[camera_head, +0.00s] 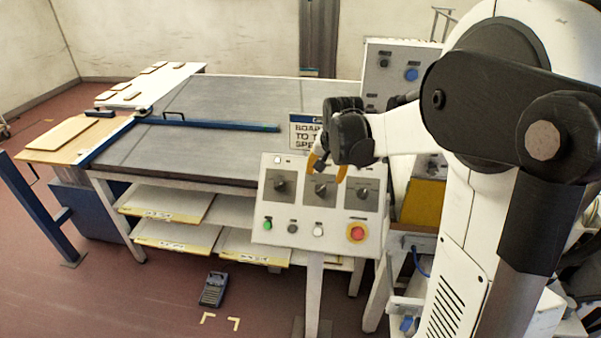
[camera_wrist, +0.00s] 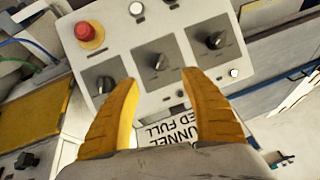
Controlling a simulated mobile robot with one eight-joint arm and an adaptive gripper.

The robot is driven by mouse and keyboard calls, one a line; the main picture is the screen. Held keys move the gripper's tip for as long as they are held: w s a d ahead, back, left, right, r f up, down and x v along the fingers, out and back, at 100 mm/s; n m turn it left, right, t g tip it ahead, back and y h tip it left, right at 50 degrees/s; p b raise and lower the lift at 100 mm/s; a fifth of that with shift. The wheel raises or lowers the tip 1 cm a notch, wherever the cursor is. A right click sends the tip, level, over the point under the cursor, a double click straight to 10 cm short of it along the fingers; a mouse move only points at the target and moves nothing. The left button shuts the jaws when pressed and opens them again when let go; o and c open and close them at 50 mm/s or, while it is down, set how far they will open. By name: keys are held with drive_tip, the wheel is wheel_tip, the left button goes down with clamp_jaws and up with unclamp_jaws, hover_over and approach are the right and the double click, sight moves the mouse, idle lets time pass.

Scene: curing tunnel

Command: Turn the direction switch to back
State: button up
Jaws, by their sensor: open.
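A white control panel (camera_head: 262,223) on a post carries three black rotary switches in a row: left (camera_head: 281,186), middle (camera_head: 321,189) and right (camera_head: 362,192). Their labels are too small to read, so I cannot tell which is the direction switch. My gripper (camera_head: 326,170) has orange fingers, apart and empty, at the upper part of the panel by the middle switch. In the wrist view, turned about half round, the middle switch (camera_wrist: 158,62) shows just beyond and between the fingertips (camera_wrist: 159,78). I cannot tell whether they touch it.
Below the switches are a green button (camera_head: 267,225), small dark and white buttons and a red stop button (camera_head: 356,232). A notice sign (camera_head: 301,131) stands behind the panel. A belt table (camera_head: 215,150) with a blue bar lies to the left.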

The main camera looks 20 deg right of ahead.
sight(322, 187)
drive_tip(key=b+x, duration=0.2)
drive_tip(key=x, duration=0.8)
drive_tip(key=shift+f, duration=0.25)
clamp_jaws()
